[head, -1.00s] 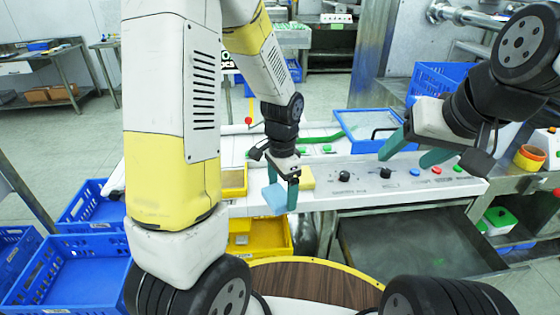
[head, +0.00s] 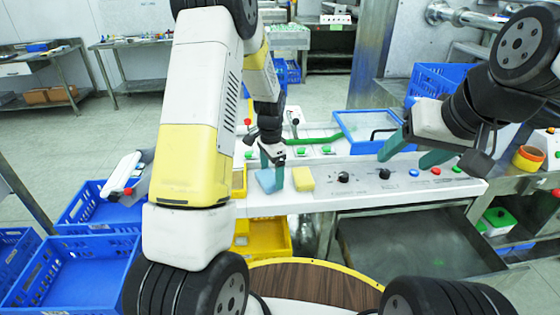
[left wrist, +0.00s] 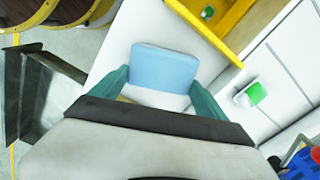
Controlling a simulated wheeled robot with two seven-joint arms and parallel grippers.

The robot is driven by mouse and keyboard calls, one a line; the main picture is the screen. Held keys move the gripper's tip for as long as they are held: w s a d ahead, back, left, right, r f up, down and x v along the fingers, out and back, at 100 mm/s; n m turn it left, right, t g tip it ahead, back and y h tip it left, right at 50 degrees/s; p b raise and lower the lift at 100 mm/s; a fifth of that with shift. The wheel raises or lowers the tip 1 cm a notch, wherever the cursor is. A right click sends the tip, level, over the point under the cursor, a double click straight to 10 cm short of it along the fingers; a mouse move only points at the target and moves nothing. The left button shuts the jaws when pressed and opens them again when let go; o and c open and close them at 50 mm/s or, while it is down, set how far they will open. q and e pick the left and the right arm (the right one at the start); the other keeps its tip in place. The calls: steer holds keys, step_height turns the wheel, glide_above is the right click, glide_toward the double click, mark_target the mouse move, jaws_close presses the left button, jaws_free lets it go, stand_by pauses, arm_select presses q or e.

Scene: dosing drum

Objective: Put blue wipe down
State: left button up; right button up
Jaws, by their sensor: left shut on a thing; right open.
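The blue wipe (head: 267,181) is a light blue block just above or on the white console top (head: 335,195), left of the yellow wipe. My left gripper (head: 272,162) is shut on the blue wipe. In the left wrist view the blue wipe (left wrist: 164,69) sits between the two green fingertips (left wrist: 160,85). I cannot tell whether its underside touches the white surface. My right gripper (head: 418,152) is open and empty over the right part of the console.
A yellow wipe (head: 303,179) lies close to the right of the blue one. Knobs and buttons (head: 385,173) line the console's front. A yellow bin (head: 262,240) stands below on the left. A blue-framed tray (head: 368,130) lies behind. Blue crates (head: 75,268) stand at the left.

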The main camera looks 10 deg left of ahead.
mark_target(272, 175)
arm_select(q)
steer(key=shift+f, duration=0.2)
steer(key=o, duration=1.3)
steer(key=s+r+n+t, duration=0.1)
steer(key=s+r, duration=0.1)
steer(key=r, duration=0.8)
steer(key=s+r+n, duration=0.1)
steer(key=s+r, duration=0.2)
steer(key=r, duration=0.6)
steer(key=s+r+n+t+h, duration=0.1)
steer(key=s+r+n+t, duration=0.1)
steer(key=s, duration=0.8)
steer(key=s+d+r+n+t+h, duration=0.1)
steer(key=s+r+n+t, duration=0.2)
steer(key=s, duration=0.7)
step_height(272, 175, up, 4)
steer(key=n, duration=0.2)
steer(key=shift+n, duration=0.3)
steer(key=shift+s, duration=0.1)
